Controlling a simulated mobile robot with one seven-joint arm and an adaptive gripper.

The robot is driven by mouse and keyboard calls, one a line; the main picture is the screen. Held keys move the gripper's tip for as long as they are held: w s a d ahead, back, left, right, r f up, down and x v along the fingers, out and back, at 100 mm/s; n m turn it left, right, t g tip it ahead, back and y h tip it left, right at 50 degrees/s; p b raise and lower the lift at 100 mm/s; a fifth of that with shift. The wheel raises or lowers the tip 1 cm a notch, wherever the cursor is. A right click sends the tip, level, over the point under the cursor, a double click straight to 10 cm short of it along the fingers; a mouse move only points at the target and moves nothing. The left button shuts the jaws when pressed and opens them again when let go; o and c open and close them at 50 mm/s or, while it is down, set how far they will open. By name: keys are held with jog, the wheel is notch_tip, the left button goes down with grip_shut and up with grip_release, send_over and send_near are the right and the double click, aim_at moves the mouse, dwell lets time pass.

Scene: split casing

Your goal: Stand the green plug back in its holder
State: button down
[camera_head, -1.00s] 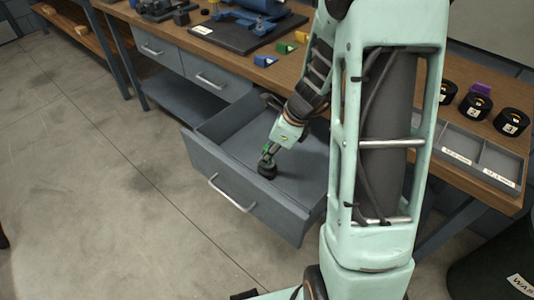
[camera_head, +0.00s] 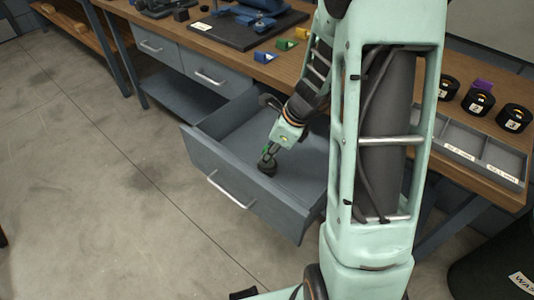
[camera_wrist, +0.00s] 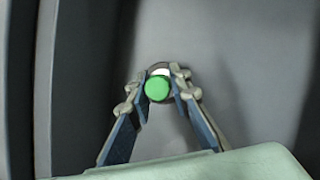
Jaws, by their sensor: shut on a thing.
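The green plug (camera_wrist: 157,88) is between the fingertips of my gripper (camera_wrist: 160,92) in the wrist view, its round green top facing the camera. My gripper is shut on it. A dark round part with a white patch shows just behind the plug, mostly hidden by it. In the head view my gripper (camera_head: 267,152) points down inside the open grey drawer (camera_head: 215,150). A small black round part (camera_head: 267,168) is directly under the fingertips, at or close to the drawer floor. I cannot tell whether it belongs to the plug or is a separate piece.
Three black cylinders, one labelled 3 (camera_head: 514,118), stand by a grey tray (camera_head: 465,140) at right. The drawer walls surround my gripper.

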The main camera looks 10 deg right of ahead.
jog(key=shift+f, duration=0.15)
jog(key=c, duration=1.7)
grip_release()
notch_tip(320, 180, up, 8)
jog(key=p, duration=0.7)
jog(key=shift+p, duration=0.35)
